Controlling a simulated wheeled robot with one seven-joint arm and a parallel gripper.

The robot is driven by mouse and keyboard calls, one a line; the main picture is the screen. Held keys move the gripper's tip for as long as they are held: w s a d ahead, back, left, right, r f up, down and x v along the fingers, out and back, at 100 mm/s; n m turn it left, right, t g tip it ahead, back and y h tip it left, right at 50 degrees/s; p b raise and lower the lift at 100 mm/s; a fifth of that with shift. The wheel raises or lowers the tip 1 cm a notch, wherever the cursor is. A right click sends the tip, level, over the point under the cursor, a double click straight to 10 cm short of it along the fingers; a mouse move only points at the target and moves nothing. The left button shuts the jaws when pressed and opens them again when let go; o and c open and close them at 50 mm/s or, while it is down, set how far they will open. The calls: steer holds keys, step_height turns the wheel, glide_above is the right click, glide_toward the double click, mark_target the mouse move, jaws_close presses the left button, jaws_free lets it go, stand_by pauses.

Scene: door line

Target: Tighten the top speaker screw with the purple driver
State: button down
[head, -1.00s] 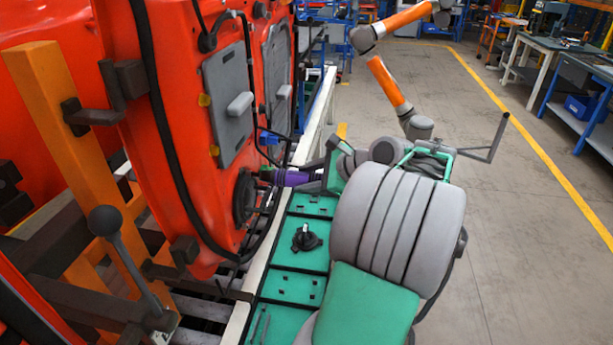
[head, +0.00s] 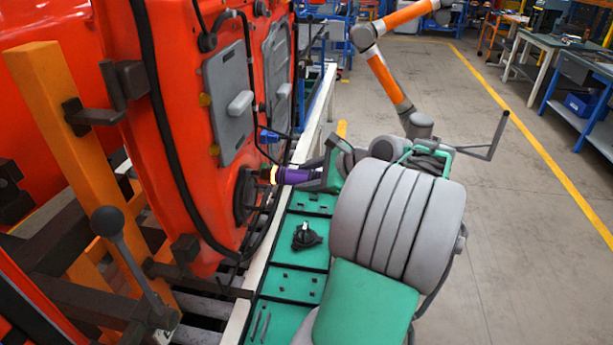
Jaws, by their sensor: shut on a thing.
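The purple driver (head: 295,176) lies roughly level, with its front end pointing left at the orange-red door. A bright yellow-white ring glows at its front end. The round dark speaker (head: 244,196) sits on the door, and the driver's front end is close to its upper right edge. I cannot tell whether the bit touches a screw; the top speaker screw is too small to make out. My gripper (head: 322,177) is shut on the driver's rear part, its fingers partly hidden by my own arm.
A grey panel with a handle (head: 229,105) and black cables are on the door above the speaker. A green-topped bench (head: 285,285) with a black knob (head: 306,237) lies below. An orange-and-grey robot arm (head: 388,75) stands behind. Open floor lies right.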

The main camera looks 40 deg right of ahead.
steer(key=shift+w+a+r, duration=0.1)
steer(key=shift+w+a, duration=0.2)
steer(key=shift+w, duration=0.1)
stand_by(0.9)
steer(key=shift+s+r+p, duration=0.1)
steer(key=shift+p, duration=0.25)
steer(key=shift+s+d+p, duration=0.4)
steer(key=shift+p, duration=0.2)
steer(key=s+d+p, duration=0.1)
steer(key=s, duration=0.1)
steer(key=s+d+p, duration=0.1)
steer(key=d+p, duration=0.1)
steer(key=shift+s, duration=0.35)
steer(key=shift+s+d+p, duration=0.25)
steer(key=shift+s+p, duration=0.15)
steer(key=shift+s, duration=0.05)
